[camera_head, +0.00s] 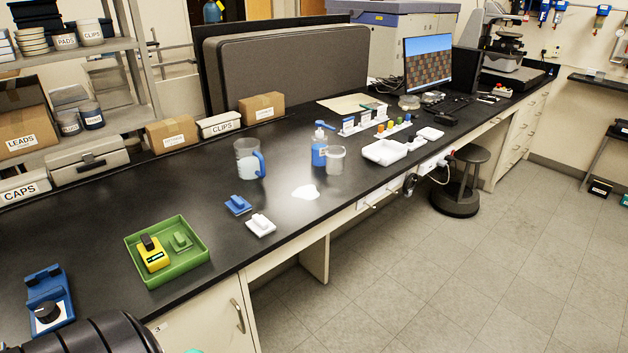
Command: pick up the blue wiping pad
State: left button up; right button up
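The blue wiping pad (238,206) lies flat on the black bench, with a raised grip on top. A white pad (261,226) of similar shape lies just in front and to the right of it, close by. A green pad (181,241) sits in the green tray (199,258) to the left. Neither of my grippers shows in the head view. Only a dark rounded part, which looks like my own arm, shows at the bottom left.
The green tray also holds a yellow device (153,255). A blue-handled jug (249,160) stands behind the blue pad. To the right are a white puddle-like patch (306,192), a blue bottle (319,150) and a clear beaker (335,161). A blue device (47,290) sits front left.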

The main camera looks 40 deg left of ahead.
aim_at(237, 205)
jog(key=i+u, duration=0.3)
jog(key=i, duration=0.15)
jog(key=i+l+u, duration=0.5)
jog(key=i+u, duration=0.15)
jog(key=i, duration=0.2)
